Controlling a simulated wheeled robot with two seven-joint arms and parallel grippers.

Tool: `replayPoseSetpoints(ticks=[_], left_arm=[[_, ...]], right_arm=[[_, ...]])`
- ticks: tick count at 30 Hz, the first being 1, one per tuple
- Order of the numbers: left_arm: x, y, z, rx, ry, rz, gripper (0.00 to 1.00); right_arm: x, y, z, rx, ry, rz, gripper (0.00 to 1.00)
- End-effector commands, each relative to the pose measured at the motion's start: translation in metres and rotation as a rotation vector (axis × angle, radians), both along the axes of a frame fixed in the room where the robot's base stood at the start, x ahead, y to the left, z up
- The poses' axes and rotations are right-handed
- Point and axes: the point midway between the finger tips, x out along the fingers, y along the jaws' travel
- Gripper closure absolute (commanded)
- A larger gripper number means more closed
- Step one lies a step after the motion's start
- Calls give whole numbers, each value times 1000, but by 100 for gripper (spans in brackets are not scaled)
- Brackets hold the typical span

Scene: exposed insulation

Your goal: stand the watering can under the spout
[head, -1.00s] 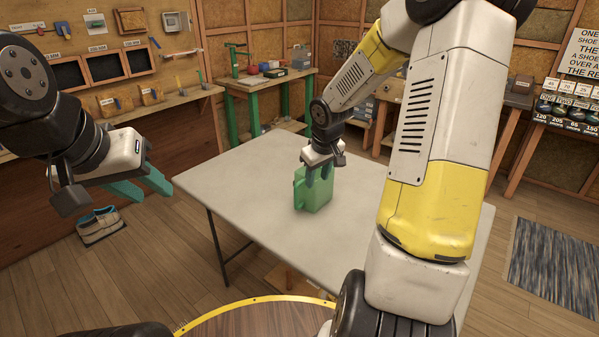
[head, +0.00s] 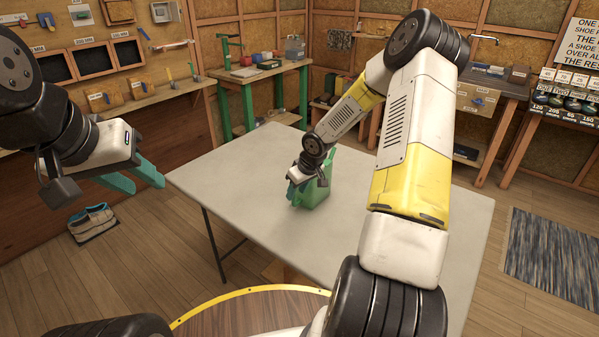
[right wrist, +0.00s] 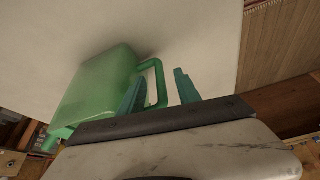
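The green watering can (head: 325,182) stands on the grey table, partly hidden behind my right forearm and wrist. In the right wrist view the can (right wrist: 98,88) lies at the left, with its loop handle (right wrist: 160,82) toward my fingers. My right gripper (head: 296,192) is low beside the can. In the right wrist view its fingers (right wrist: 160,90) are apart, with the handle between them; I cannot tell whether they touch it. My left gripper (head: 133,180) is open and empty, left of the table. A metal spout (head: 484,38) sticks out from the back wall at upper right.
The grey table (head: 240,165) is otherwise bare. A counter (head: 490,82) stands below the spout at the back right. A green-legged workbench (head: 262,75) with tools stands behind the table. Shoes (head: 92,222) and a rug (head: 552,262) lie on the floor.

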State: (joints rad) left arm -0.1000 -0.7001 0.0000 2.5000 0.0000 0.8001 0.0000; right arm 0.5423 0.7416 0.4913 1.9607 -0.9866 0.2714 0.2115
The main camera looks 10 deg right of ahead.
Motion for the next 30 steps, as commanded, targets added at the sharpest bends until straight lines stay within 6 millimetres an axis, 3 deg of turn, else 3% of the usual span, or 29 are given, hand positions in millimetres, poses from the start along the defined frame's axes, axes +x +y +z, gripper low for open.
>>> replayPoseSetpoints(ticks=[6, 14, 20, 30], left_arm=[[0, 0, 0, 0, 0, 0, 64], [0, 0, 0, 0, 0, 0, 64], [0, 0, 0, 0, 0, 0, 64], [0, 0, 0, 0, 0, 0, 64]], right_arm=[[9, 5, -24, 0, 1, -1, 60], [10, 5, -26, 0, 0, -1, 60], [9, 5, -26, 0, 0, -1, 100], [9, 5, -26, -1, 1, -1, 100]])
